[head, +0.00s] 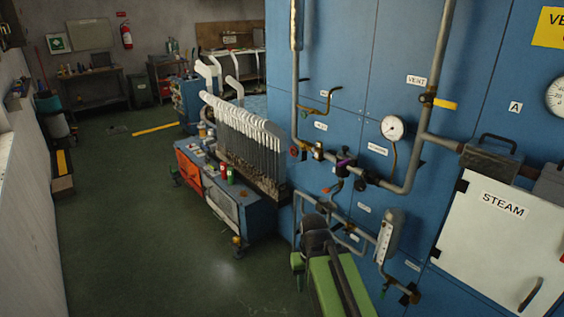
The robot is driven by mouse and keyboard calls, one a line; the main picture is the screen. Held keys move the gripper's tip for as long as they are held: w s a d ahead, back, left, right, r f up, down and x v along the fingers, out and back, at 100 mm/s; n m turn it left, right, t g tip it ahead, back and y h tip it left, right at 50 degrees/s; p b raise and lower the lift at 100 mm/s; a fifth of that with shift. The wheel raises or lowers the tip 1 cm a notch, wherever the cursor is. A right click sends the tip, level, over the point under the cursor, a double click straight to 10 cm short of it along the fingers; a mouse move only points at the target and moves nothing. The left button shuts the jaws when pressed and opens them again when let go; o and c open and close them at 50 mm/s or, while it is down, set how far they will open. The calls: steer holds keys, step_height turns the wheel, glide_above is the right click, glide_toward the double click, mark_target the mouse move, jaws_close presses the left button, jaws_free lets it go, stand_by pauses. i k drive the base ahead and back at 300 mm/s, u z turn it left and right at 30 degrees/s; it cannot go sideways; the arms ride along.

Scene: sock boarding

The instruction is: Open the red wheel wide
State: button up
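A small dark red round part, which looks like the red wheel (294,151), sits at the left end of a valve on the grey pipework in front of the blue panel. It is small and its opening cannot be read. An orange-red lever (335,187) is on the pipes below it. My green and dark arm rises from the bottom centre. Its dark end, where my gripper (316,230) would be, is below the wheel and apart from it in the picture. The fingers cannot be made out, and nothing held is visible.
A round gauge (393,128), a purple handle (346,161) and a yellow lever (445,104) crowd the pipes. A white STEAM door (502,235) is at right. A cart with white sock forms (245,130) stands left.

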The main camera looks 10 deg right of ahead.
mark_target(295, 150)
steer(key=u, duration=0.15)
steer(key=k, duration=0.4)
steer(key=z, duration=0.25)
steer(key=i, duration=0.85)
steer(key=u, duration=0.55)
steer(key=k, duration=0.15)
steer(key=u, duration=2.3)
steer(key=k, duration=0.7)
steer(key=z, duration=1.2)
steer(key=i, duration=1)
steer(key=u, duration=0.1)
